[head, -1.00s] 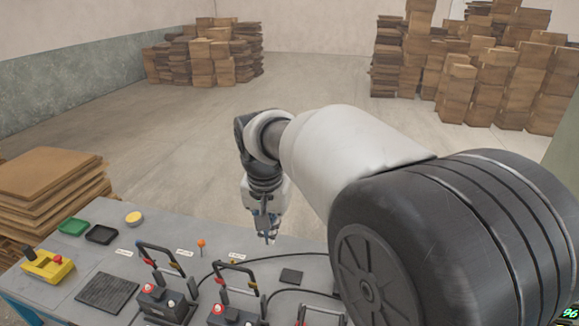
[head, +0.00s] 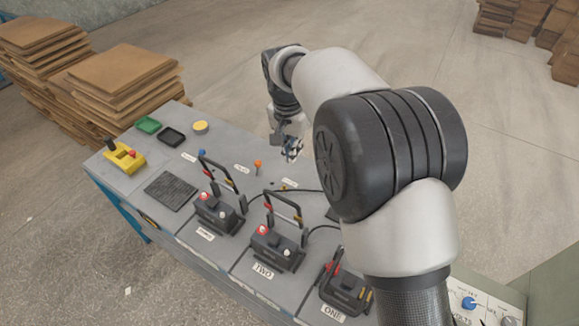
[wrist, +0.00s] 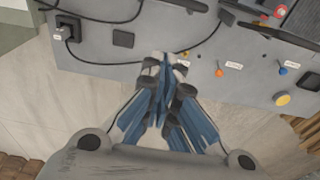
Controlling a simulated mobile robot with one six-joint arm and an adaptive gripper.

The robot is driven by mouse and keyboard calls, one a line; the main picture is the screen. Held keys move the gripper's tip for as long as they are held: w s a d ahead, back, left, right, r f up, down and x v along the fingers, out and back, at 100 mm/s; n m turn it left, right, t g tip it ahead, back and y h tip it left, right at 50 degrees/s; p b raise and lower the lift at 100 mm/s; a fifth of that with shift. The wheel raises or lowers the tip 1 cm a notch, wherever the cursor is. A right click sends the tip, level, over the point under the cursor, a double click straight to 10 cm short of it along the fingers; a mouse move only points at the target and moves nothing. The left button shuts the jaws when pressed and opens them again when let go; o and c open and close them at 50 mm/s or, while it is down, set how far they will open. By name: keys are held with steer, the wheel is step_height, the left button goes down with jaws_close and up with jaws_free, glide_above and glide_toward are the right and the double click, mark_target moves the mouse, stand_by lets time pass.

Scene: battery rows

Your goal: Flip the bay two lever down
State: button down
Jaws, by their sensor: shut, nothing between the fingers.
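The black block labelled TWO (head: 275,252) is the middle of three on the grey bench. Its black U-shaped handle (head: 283,206), with red and yellow marks, stands up from the block. My gripper (head: 291,153) is shut and empty, pointing down by the bench's far edge, behind and apart from this handle. In the wrist view, my shut blue fingers (wrist: 165,62) are over that edge. Small orange-knobbed (head: 258,164) and blue-knobbed (head: 201,152) sticks stand along the edge. Their labels are too small to read. The TWO handle cannot be made out surely in the wrist view.
The block labelled THREE (head: 213,212) is to the left and the one labelled ONE (head: 345,290) to the right, partly behind my arm. Black cables cross the bench. A yellow device (head: 124,158), a black mat (head: 170,188) and trays lie left. Cardboard stacks (head: 120,80) stand beyond.

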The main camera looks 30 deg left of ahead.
step_height(320, 180, down, 11)
steer(key=s+b, duration=0.1)
steer(key=s, duration=0.1)
steer(key=shift+s+r, duration=0.2)
steer(key=shift+s, duration=0.05)
steer(key=shift+a, duration=0.1)
